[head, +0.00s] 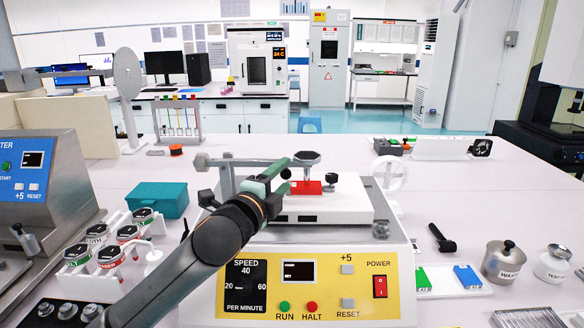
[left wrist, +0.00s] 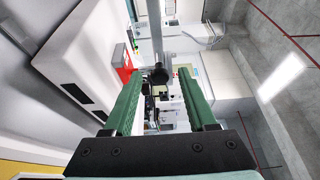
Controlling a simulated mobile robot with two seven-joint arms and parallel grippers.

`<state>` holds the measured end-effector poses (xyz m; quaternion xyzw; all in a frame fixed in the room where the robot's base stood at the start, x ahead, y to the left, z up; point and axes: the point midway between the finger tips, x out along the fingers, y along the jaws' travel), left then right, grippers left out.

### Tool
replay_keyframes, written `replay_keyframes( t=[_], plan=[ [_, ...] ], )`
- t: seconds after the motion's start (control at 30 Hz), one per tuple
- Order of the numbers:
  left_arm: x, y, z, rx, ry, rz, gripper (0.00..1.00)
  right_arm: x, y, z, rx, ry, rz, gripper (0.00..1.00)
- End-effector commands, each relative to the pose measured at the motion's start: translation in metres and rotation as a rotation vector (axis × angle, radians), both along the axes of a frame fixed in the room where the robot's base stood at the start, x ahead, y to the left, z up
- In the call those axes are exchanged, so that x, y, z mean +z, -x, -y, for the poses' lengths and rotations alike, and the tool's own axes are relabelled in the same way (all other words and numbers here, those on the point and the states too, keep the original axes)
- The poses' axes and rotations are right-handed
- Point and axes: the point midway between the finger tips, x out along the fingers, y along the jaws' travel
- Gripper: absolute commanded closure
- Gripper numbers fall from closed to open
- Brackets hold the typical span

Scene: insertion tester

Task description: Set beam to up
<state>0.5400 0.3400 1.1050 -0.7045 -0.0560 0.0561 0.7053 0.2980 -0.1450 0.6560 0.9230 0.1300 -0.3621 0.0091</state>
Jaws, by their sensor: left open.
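The insertion tester (head: 340,262) stands in front of me with a yellow panel and a white upper block (head: 330,207). A grey bar (head: 245,162), which looks like the beam, lies roughly level above its left part, with a blocky left end. A round metal cap (head: 307,157) stands above a red block (head: 307,188); the red block also shows in the left wrist view (left wrist: 124,72). My left gripper (head: 287,176) is open at the bar's right end, left of the red block. In the left wrist view, a dark knob (left wrist: 158,76) shows beyond the open fingers (left wrist: 160,90). Contact is unclear.
A black knob (head: 332,180) and a white handwheel (head: 389,173) are to the right. A teal box (head: 158,198) and a rack of labelled jars (head: 112,252) stand left.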

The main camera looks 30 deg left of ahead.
Motion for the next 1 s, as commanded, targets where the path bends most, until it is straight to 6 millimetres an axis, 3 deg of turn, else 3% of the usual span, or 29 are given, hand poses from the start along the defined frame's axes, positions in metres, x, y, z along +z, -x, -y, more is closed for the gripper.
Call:
replay_keyframes(
  t=[0.1,0.3,0.73,1.0],
  plan=[
    [0.001,-0.020,-0.003,0.001,0.004,0.002,0.43,0.001,0.000,0.003,-0.005,0.005,0.001,0.50],
    [0.000,-0.042,-0.007,0.000,0.003,0.001,0.43,0.001,0.000,0.004,-0.006,0.005,0.001,0.50],
    [0.000,-0.050,-0.008,-0.002,0.001,0.000,0.43,0.001,0.000,0.003,-0.005,0.005,0.001,0.50],
    [-0.001,-0.050,-0.008,-0.001,0.001,-0.001,0.71,0.000,0.001,0.002,-0.004,0.002,0.000,0.50]
  ],
)
